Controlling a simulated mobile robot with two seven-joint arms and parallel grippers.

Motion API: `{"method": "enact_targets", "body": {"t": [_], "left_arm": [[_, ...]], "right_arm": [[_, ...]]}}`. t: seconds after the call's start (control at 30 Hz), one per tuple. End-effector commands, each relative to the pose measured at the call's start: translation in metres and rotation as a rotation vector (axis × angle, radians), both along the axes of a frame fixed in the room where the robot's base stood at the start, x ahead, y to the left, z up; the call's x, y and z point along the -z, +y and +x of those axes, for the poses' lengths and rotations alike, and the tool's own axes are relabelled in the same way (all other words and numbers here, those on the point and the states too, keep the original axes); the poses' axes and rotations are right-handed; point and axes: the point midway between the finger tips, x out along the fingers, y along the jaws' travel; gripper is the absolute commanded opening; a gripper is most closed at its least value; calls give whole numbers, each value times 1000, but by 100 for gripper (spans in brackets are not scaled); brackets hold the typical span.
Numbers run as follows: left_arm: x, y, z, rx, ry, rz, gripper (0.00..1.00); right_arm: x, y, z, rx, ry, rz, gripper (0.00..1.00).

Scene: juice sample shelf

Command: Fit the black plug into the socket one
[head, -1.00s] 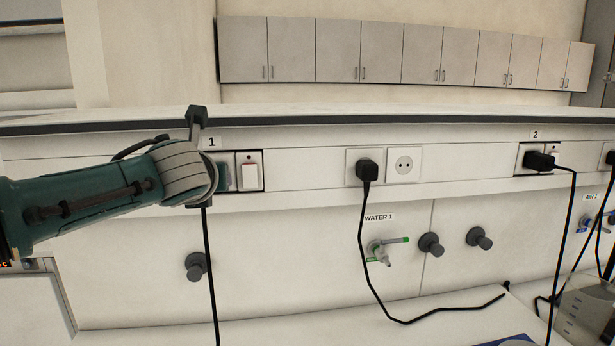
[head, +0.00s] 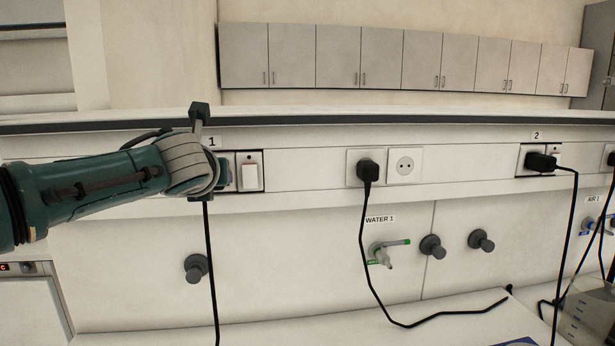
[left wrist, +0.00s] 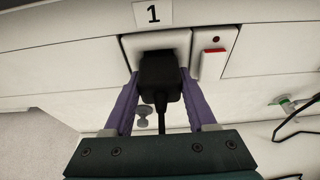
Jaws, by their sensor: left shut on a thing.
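The black plug (left wrist: 160,78) is held between the purple fingers of my left gripper (left wrist: 158,84) in the left wrist view. Its cable hangs down from it and shows as a black line (head: 209,270) in the head view. The plug is at the face of socket one (left wrist: 128,46), under the label "1" (left wrist: 153,13). It covers most of the socket, and I cannot tell how deep it sits. In the head view my left gripper (head: 222,172) is at the wall socket, and my wrist hides the plug. My right gripper is in neither view.
A switch with a red mark (left wrist: 213,58) is right of socket one. Farther right are another black plug in a socket (head: 367,172), an empty socket (head: 404,165) and a green-handled water tap (head: 385,250). Dark round knobs (head: 196,267) stick out below.

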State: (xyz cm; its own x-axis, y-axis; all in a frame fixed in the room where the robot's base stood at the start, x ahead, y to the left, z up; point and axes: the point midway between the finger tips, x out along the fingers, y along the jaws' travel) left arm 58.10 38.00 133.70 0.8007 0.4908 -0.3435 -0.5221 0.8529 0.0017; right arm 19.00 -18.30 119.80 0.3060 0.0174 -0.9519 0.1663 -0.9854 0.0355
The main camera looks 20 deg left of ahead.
Motion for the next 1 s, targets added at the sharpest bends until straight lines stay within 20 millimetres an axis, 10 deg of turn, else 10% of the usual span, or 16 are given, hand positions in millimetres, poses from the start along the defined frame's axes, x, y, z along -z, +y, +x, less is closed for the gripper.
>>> {"method": "enact_targets", "body": {"t": [0.83, 0.87, 1.0], "left_arm": [[0, 1, 2, 1, 0, 0, 0], [0, 1, 2, 1, 0, 0, 60], [0, 1, 2, 0, 0, 0, 76]], "right_arm": [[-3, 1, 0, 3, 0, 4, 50], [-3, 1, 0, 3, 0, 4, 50], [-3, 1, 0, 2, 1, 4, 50]]}}
